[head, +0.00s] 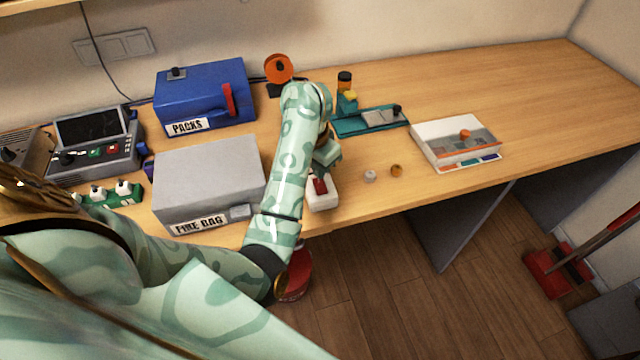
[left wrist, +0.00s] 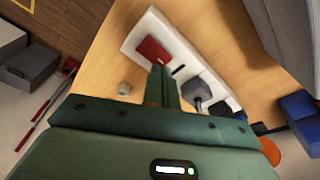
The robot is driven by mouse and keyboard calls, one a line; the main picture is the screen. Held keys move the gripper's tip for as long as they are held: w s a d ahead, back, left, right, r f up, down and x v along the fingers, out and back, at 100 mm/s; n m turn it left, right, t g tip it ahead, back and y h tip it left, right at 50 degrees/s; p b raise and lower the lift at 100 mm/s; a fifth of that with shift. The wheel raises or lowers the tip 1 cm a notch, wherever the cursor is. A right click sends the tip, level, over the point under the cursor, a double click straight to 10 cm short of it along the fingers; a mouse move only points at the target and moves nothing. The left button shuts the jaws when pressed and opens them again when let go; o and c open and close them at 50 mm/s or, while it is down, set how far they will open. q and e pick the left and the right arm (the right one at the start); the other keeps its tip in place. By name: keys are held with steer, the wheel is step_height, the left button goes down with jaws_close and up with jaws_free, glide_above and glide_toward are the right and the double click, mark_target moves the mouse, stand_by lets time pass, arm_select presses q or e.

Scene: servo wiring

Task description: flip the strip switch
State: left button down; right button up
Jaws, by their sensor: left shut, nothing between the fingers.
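The white power strip (head: 324,202) lies near the front edge of the table, partly hidden by my left arm in the head view. Its red rocker switch (head: 320,186) is at the near end. In the left wrist view the strip (left wrist: 140,30) runs diagonally, with the red switch (left wrist: 152,51) at one end and a grey plug (left wrist: 207,90) in it. My left gripper (head: 323,170) is shut and empty, just above the strip. In the left wrist view its fingertips (left wrist: 161,70) are at the switch's edge; I cannot tell whether they touch. My right gripper is not in view.
A grey fire bag box (head: 208,170) and a blue packs box (head: 205,95) stand left of my left arm. A small knob (head: 369,176) and an orange piece (head: 396,171) lie right of the strip. The table's right part is clear.

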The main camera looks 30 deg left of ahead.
mark_target(318, 181)
arm_select(q)
steer(key=shift+f+b, duration=0.8)
steer(key=shift+f, duration=0.1)
stand_by(0.7)
steer(key=shift+r+p, duration=2.75)
steer(key=shift+r, duration=0.8)
